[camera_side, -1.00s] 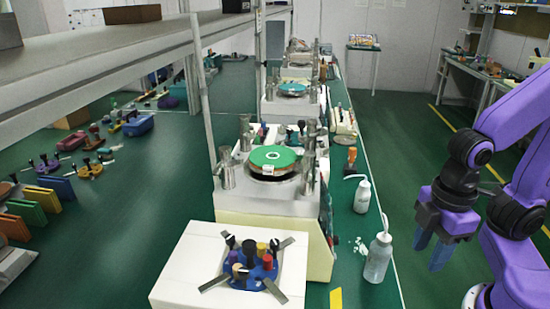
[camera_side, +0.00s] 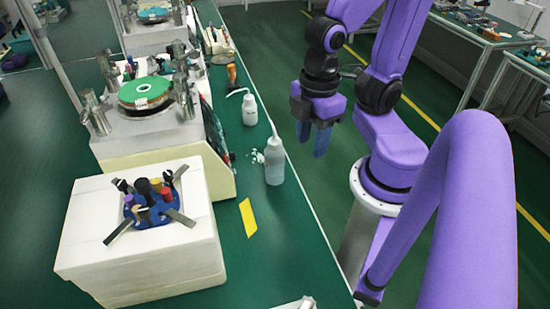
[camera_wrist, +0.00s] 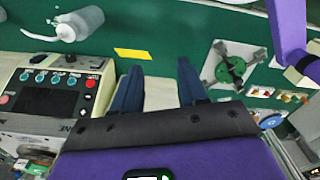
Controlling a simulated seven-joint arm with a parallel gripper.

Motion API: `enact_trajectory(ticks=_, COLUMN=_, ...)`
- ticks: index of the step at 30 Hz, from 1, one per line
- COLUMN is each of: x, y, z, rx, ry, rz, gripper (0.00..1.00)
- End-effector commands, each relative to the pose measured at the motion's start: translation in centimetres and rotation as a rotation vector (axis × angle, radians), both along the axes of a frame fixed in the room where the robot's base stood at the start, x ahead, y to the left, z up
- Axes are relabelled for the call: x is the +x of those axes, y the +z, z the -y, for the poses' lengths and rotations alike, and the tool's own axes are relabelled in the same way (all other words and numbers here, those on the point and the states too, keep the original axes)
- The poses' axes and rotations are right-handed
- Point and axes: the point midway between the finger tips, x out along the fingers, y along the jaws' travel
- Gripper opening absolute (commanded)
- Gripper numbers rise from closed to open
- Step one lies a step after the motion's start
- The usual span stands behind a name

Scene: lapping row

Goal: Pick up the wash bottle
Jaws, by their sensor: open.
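In the side view, a translucent wash bottle (camera_side: 275,164) with a white bent spout stands upright near the green bench's right edge. A second, smaller-looking white wash bottle (camera_side: 249,111) stands farther back. My gripper (camera_side: 313,140) is open and empty, fingers pointing down, to the right of the nearer bottle and apart from it. In the wrist view, one bottle (camera_wrist: 82,24) shows at upper left, its spout pointing left. My two dark blue fingers (camera_wrist: 158,72) are spread at the middle, with nothing between them.
White crumpled bits (camera_side: 257,157) lie beside the nearer bottle. A yellow strip (camera_side: 248,217) is on the bench. The lapping machine (camera_side: 150,130) and a white block (camera_side: 140,240) stand to the left. The wrist view shows a control panel (camera_wrist: 50,100) and a green fixture (camera_wrist: 230,68).

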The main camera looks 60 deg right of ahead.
Motion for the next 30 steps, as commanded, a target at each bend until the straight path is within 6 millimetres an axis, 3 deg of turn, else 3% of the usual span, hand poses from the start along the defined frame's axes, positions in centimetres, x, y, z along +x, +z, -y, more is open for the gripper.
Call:
enact_trajectory(ticks=5, x=0.0, y=0.0, z=0.0, rx=0.000, ry=0.000, rz=0.000, gripper=0.43)
enact_trajectory(ticks=9, x=0.0, y=0.0, z=0.0, rx=0.000, ry=0.000, rz=0.000, gripper=0.88)
enact_trajectory(ticks=10, x=0.0, y=0.0, z=0.0, rx=0.000, ry=0.000, rz=0.000, gripper=0.92)
enact_trajectory(ticks=20, x=0.1, y=-0.2, z=-0.1, rx=-0.017, ry=0.009, rz=-0.003, gripper=0.92)
enact_trajectory(ticks=30, x=1.9, y=-4.8, z=-0.9, rx=-0.342, ry=0.205, rz=-0.027, gripper=0.92)
